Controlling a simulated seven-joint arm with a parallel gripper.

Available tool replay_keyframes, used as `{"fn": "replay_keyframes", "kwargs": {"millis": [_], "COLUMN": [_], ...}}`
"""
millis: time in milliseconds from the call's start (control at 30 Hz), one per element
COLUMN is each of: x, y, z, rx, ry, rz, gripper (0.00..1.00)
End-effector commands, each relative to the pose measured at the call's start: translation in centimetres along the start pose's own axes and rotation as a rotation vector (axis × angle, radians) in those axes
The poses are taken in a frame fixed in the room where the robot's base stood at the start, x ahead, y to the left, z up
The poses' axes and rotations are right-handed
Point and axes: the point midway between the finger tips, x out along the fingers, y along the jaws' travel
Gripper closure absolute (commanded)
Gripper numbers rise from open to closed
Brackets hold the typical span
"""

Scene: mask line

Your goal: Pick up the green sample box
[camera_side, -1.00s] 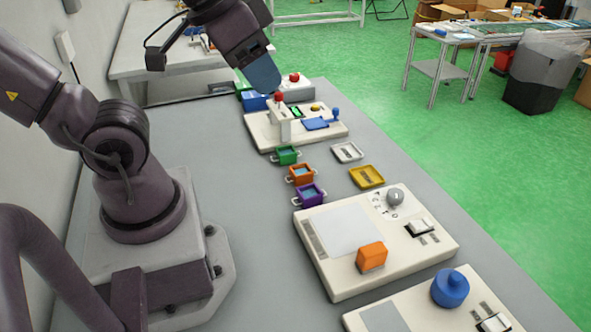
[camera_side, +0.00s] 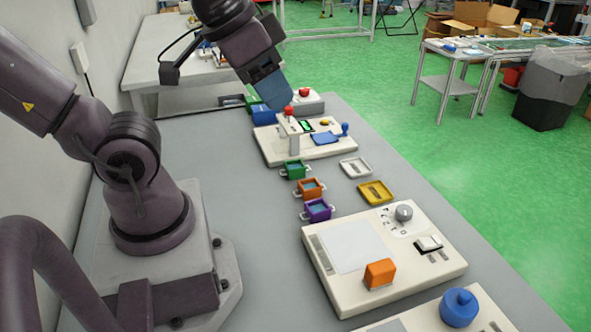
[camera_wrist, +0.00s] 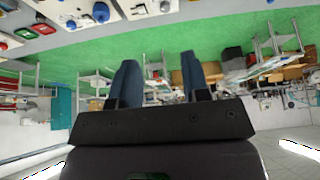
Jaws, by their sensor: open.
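The green sample box (camera_side: 295,169) is a small open-topped box with light handles and a bluish inside. It stands upright on the grey bench in the side view, at the far end of a row with an orange box (camera_side: 309,188) and a purple box (camera_side: 317,209). My gripper (camera_side: 275,93) is raised behind it and up to the left in the picture, near the red-knobbed press. Its two blue fingers (camera_wrist: 160,78) are apart with nothing between them in the wrist view. I cannot make out the green box in the wrist view.
The press (camera_side: 294,141) stands just beyond the green box. A white tray (camera_side: 356,167) and a yellow tray (camera_side: 376,193) lie to its right. A cream panel with an orange block (camera_side: 379,274) is nearer. Bare bench lies left of the boxes.

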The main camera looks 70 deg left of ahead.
Motion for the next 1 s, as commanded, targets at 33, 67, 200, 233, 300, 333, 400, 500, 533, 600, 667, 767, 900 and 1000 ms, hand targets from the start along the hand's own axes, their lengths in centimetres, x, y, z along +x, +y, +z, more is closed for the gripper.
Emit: {"fn": "replay_keyframes", "kwargs": {"millis": [33,67,200,233,300,333,400,500,533,600,667,767,900,1000], "x": [0.0,0.0,0.0,0.0,0.0,0.0,0.0,0.0,0.2,1.1,2.1,4.1,7.4,10.1], "y": [0.0,0.0,0.0,0.0,0.0,0.0,0.0,-0.2,-0.4,-1.1,-1.9,-3.9,-7.6,-10.6], "z": [0.0,0.0,0.0,0.0,0.0,0.0,0.0,0.0,0.0,0.3,0.3,-0.2,-1.2,-1.6], "rx": [0.0,0.0,0.0,0.0,0.0,0.0,0.0,-0.008,-0.019,-0.049,-0.086,-0.165,-0.248,-0.282], "ry": [0.0,0.0,0.0,0.0,0.0,0.0,0.0,-0.001,-0.009,-0.056,-0.109,-0.207,-0.327,-0.399], "rz": [0.0,0.0,0.0,0.0,0.0,0.0,0.0,-0.004,-0.01,-0.025,-0.04,-0.068,-0.091,-0.093], "gripper": [0.57,0.57,0.41,0.4,0.4,0.4,0.4,0.4,0.4,0.4,0.4,0.4,0.4,0.4]}}
